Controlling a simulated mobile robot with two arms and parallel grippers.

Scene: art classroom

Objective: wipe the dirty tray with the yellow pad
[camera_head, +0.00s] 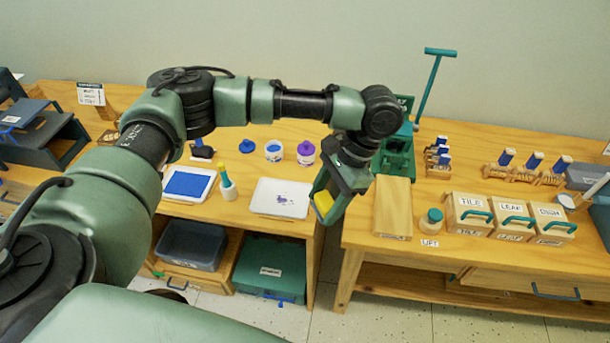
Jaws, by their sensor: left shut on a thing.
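The dirty tray (265,205) is white with blue-purple smudges in its middle and lies on the left wooden table near its right front edge. My left gripper (326,208) is shut on the yellow pad (323,203). It holds the pad in the air, just right of the tray in the picture, apart from it. The gripper's frame hides part of the pad. My right gripper is not in view.
Behind are paint jars (306,153). A gap separates the left table from the right table (390,253), which holds a wooden block (393,205) and labelled boxes (468,213).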

